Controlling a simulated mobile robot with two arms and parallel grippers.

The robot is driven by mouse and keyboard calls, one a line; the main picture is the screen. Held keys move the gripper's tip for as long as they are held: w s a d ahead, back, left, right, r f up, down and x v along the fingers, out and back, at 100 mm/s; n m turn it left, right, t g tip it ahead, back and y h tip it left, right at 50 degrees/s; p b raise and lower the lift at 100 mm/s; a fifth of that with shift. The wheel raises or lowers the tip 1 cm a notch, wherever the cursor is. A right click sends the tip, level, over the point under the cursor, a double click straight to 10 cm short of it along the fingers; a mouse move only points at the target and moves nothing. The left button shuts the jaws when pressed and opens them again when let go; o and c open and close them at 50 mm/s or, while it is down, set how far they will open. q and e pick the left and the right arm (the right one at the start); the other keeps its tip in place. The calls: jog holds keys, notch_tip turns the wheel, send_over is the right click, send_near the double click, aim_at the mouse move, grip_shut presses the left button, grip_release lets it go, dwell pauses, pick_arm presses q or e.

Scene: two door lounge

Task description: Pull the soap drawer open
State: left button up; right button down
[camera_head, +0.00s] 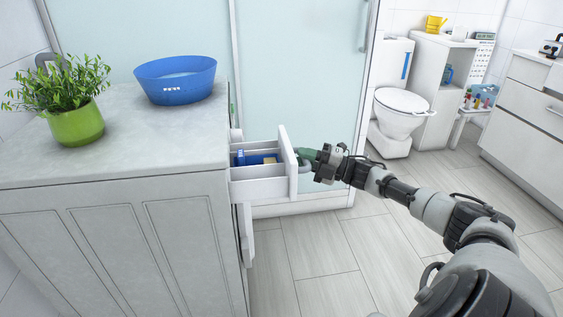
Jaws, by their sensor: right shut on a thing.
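The soap drawer (258,187) is a white drawer standing out from the right side of the white cabinet (110,235). It is open, and a blue thing (262,159) with a yellowish piece beside it shows inside. My right gripper (304,158) is at the drawer's front panel, shut on its handle, with my arm coming in from the lower right. The handle is mostly hidden by the gripper. My left gripper is not in view.
A blue basin (176,80) and a green potted plant (76,122) stand on the cabinet top. A glass partition (300,75) rises behind. A toilet (400,112) and white cabinets stand at the back right. The tiled floor (330,260) in front is clear.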

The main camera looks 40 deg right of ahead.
jog(key=s+d, duration=0.2)
jog(key=d, duration=0.1)
jog(key=shift+d, duration=0.1)
jog(key=shift+w, duration=0.1)
jog(key=c, duration=1.3)
grip_release()
jog(key=shift+d, duration=0.1)
jog(key=shift+o, duration=1.1)
jog(key=shift+s+d, duration=0.15)
jog(key=shift+s, duration=0.05)
jog(key=p+v, duration=0.1)
jog(key=v, duration=0.9)
jog(key=shift+s+f, duration=0.15)
jog(key=shift+s, duration=0.15)
